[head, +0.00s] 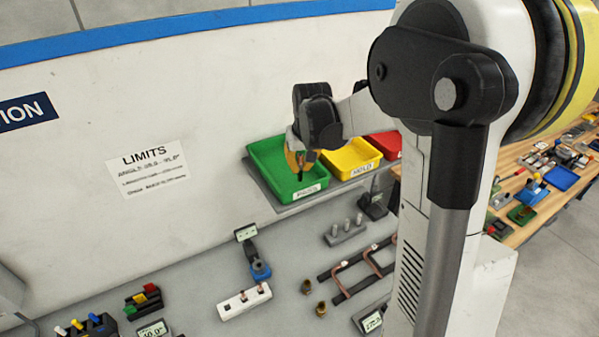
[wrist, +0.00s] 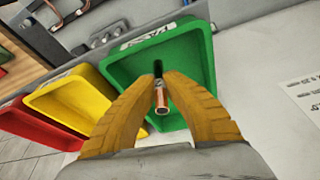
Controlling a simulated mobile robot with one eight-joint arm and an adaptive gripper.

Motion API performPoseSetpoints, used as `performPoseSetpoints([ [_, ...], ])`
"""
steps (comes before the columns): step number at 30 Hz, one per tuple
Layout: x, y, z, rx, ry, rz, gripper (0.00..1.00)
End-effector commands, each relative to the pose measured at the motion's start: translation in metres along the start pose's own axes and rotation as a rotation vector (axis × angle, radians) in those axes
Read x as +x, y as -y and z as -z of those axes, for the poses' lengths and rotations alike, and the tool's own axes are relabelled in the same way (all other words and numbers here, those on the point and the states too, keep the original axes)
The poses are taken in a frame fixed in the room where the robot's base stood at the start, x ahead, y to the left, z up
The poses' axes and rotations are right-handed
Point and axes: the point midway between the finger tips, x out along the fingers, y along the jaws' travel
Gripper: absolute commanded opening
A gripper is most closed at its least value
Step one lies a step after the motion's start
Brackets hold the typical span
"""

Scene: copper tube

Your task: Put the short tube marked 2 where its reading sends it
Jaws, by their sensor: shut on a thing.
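My gripper (head: 299,158) is at the green tray (head: 266,160), over its inside. In the wrist view its two tan fingers (wrist: 162,92) are shut on a short copper tube (wrist: 161,104), whose open end faces the camera. The green tray (wrist: 206,62) lies behind the tube in that view and looks empty otherwise. I cannot tell whether the tube touches the tray floor. No number can be read on the tube.
A wall sign headed LIMITS (head: 150,168) hangs left of the trays; its smaller lines are blurred. Below are a white block with copper pieces (head: 243,300), a rack with bent copper tubes (head: 357,270), a grey block with pegs (head: 345,231) and a gauge with a blue part (head: 254,256).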

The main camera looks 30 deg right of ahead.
Motion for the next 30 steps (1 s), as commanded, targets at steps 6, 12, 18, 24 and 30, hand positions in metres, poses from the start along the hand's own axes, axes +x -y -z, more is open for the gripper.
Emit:
performPoseSetpoints([
  [6, 0.027, 0.0, -0.009, 0.0, 0.0, 0.0, 0.0],
  [12, 0.029, 0.0, -0.01, 0.0, 0.0, 0.0, 0.0],
  [18, 0.033, 0.0, -0.012, 0.0, 0.0, 0.0, 0.0],
  [24, 0.032, 0.0, -0.011, 0.0, 0.0, 0.0, 0.27],
  [30, 0.03, 0.0, -0.011, 0.0, 0.0, 0.0, 0.27],
])
